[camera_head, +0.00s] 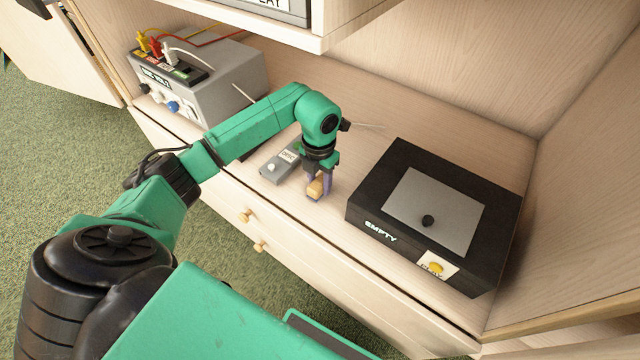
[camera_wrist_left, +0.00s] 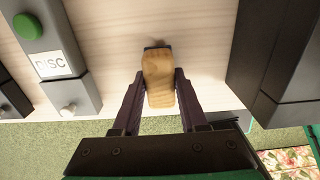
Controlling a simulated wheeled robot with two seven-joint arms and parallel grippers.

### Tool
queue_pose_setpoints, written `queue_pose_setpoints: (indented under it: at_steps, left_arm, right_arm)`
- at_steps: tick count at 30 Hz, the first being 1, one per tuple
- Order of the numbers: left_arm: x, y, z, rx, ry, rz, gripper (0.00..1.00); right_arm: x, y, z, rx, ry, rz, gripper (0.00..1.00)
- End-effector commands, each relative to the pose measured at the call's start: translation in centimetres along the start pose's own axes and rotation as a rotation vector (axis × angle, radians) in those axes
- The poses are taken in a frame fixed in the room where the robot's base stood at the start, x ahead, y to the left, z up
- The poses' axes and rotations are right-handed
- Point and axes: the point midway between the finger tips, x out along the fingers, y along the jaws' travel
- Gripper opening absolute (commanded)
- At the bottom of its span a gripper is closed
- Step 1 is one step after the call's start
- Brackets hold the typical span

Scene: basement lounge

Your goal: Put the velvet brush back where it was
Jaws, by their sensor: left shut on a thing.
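The velvet brush (camera_wrist_left: 158,78), a small tan wooden block with a dark strip at its far end, sits between the fingers of my left gripper (camera_wrist_left: 160,100). In the head view the brush (camera_head: 315,188) shows at the tips of the left gripper (camera_head: 318,188), just above or at the pale wooden surface; I cannot tell whether it touches. The left gripper is shut on it. My right gripper is not in view.
Left of the brush lies a grey box labelled DISC (camera_head: 281,163) with a green button. To the right stands a black box (camera_head: 400,215) marked EMPTY, with a grey lid plate and yellow PLAY button. A grey device (camera_head: 225,75) with cables stands back left. The cabinet's front edge is close.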

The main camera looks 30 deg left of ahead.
Motion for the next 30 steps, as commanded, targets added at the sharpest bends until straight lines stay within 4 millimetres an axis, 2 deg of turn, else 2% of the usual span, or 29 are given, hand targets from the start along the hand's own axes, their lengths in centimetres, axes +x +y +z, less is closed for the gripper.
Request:
queue_pose_setpoints:
  at_steps: [1,11,12,13,14,25,28,30]
  left_arm:
    - [0.7,0.0,0.0,0.000,0.000,0.000,0.00]
    - [1.0,0.0,0.0,0.001,-0.002,0.001,0.00]
    - [0.9,0.0,0.0,0.001,-0.002,0.001,0.54]
    - [0.9,0.0,0.0,0.001,-0.002,0.001,0.65]
    - [0.9,0.0,0.0,0.001,-0.001,0.001,0.72]
    - [0.4,0.0,0.0,0.001,-0.002,0.000,0.72]
    - [-1.4,0.1,0.1,0.001,-0.005,0.001,0.72]
    - [-3.2,0.1,0.1,0.001,-0.006,0.002,0.72]
  right_arm:
    - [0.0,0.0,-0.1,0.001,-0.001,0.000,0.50]
    - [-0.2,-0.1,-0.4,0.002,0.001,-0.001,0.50]
    - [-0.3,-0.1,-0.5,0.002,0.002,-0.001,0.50]
    - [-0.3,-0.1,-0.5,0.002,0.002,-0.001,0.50]
    - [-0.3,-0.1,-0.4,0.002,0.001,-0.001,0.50]
    - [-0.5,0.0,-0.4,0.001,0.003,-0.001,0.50]
    - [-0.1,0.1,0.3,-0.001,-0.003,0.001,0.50]
    - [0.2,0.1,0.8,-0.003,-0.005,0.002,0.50]
